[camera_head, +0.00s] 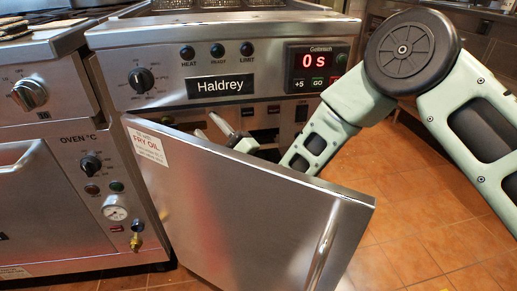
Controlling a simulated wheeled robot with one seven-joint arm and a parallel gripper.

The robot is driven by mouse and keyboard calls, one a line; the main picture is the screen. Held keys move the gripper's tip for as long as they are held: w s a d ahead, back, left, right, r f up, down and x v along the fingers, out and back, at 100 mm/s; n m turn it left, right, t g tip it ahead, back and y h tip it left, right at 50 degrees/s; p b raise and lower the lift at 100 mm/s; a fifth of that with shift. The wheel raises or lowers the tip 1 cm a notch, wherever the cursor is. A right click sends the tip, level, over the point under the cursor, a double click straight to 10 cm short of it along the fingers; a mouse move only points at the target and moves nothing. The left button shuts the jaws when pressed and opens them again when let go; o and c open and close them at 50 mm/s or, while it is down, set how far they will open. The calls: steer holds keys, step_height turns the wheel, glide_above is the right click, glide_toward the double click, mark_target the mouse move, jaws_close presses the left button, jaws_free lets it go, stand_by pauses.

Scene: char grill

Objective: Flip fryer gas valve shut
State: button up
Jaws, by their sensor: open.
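The fryer (225,58) is a steel unit labelled "Haldrey", with a knob, indicator lights and a red "0 s" display on its front panel. Its cabinet door (240,215), marked "FRY OIL", stands open toward me and hides most of the cabinet inside. I cannot make out the gas valve; it may be behind the door. My gripper (208,126) reaches in behind the door's top edge, below the front panel. Its pale fingers show apart and appear empty; the rest of it is partly hidden by the door.
An oven range (65,155) stands close on the left, with knobs, a gauge (115,213) and a brass fitting (136,243). The door's free edge and handle (322,250) jut out below my arm. Tiled floor (420,225) is clear at right.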

steer(key=s+d+b, duration=0.1)
steer(key=s+d, duration=0.5)
steer(key=d, duration=0.5)
steer(key=shift+s, duration=0.15)
stand_by(0.8)
steer(key=shift+d, duration=0.1)
steer(key=shift+f+b, duration=0.1)
steer(key=shift+b, duration=0.25)
